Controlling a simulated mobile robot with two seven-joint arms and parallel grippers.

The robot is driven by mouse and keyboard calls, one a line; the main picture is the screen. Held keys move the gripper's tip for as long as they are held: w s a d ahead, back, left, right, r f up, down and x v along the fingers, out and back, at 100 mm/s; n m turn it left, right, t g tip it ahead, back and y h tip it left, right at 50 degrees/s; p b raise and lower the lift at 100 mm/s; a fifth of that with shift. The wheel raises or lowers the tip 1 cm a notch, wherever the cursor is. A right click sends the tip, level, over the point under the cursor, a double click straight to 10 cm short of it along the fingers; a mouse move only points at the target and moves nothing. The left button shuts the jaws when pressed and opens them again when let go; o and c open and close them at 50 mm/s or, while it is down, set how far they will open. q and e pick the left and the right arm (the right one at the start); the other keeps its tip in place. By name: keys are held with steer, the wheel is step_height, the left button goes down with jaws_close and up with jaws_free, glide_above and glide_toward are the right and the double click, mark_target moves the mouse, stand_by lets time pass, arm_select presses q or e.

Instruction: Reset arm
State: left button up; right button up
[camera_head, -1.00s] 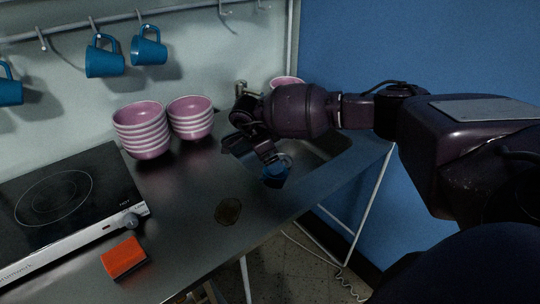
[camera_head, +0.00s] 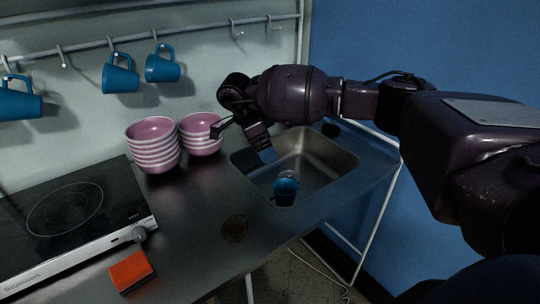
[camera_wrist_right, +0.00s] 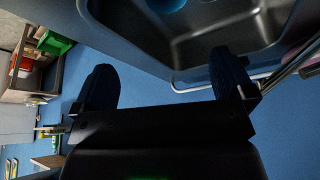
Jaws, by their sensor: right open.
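My right arm comes in from the right in the head view. Its gripper (camera_head: 243,142) is above the left edge of the sink, near the pink bowls. In the right wrist view the two dark fingers (camera_wrist_right: 165,82) are spread apart with nothing between them. A blue mug (camera_head: 285,191) is in the sink (camera_head: 325,165), apart from the gripper. A blue piece (camera_wrist_right: 166,4) shows over the sink basin at the top edge of the right wrist view. My left gripper is not in view.
Two stacks of pink bowls (camera_head: 152,146) (camera_head: 201,134) stand behind on the counter. Blue mugs (camera_head: 120,74) hang from a rail. A stove (camera_head: 70,215) and an orange sponge (camera_head: 131,271) are at the left. A brown stain (camera_head: 235,229) marks the otherwise clear front counter.

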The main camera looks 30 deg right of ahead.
steer(key=shift+a+r, duration=0.3)
steer(key=shift+r, duration=0.3)
steer(key=shift+r, duration=0.1)
